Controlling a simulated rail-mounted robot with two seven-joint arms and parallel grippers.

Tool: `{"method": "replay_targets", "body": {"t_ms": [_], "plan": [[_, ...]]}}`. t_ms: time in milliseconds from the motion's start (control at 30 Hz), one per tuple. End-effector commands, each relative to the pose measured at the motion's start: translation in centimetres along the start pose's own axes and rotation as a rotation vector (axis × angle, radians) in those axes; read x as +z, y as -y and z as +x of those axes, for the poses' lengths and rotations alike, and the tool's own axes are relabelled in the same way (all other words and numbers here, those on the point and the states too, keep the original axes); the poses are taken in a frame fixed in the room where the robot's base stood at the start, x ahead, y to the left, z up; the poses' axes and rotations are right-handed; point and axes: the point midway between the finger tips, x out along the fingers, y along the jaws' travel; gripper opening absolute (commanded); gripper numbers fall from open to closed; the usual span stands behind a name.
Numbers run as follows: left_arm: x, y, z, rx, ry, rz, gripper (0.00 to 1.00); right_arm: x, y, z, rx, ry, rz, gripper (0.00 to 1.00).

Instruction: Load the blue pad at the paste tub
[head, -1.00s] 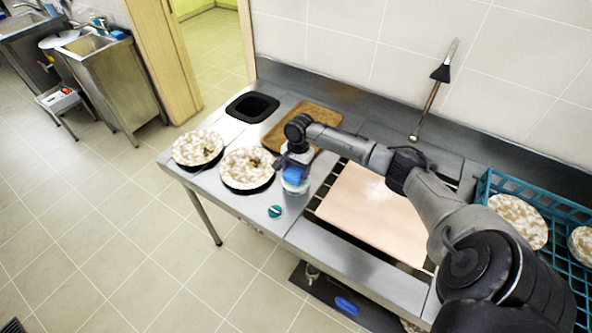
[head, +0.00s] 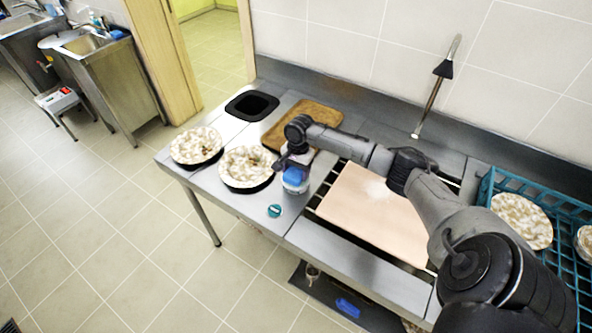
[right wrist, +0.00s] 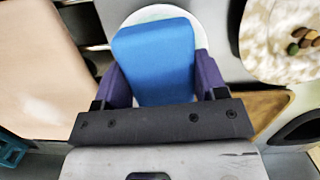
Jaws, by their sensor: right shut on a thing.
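The blue pad (right wrist: 154,58) is held between the purple fingers of my right gripper (right wrist: 161,72), which is shut on it. In the head view the right gripper (head: 293,163) points down at the counter's front edge, with the pad (head: 295,174) below it. The paste tub (head: 295,189) is a small pale round tub directly under the pad. Its white rim (right wrist: 150,12) shows behind the pad in the right wrist view. The pad hides most of the tub's inside, and I cannot tell whether it touches the paste. My left gripper is not in view.
Two mottled pale dishes (head: 248,168) stand left of the tub. A teal round lid-like piece (head: 275,211) lies in front of it. A brown board (head: 318,112) lies behind, and a pinkish panel (head: 372,212) to the right. A teal rack (head: 487,188) stands at far right.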

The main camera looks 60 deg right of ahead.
Motion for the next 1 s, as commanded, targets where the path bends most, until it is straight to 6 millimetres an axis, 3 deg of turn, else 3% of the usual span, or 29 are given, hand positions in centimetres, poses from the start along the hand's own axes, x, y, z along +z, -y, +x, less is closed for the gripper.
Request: {"method": "replay_targets", "body": {"t_ms": [1000], "plan": [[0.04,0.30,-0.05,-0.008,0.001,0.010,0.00,-0.14,0.01,0.96,0.000,0.000,0.000,0.46]]}}
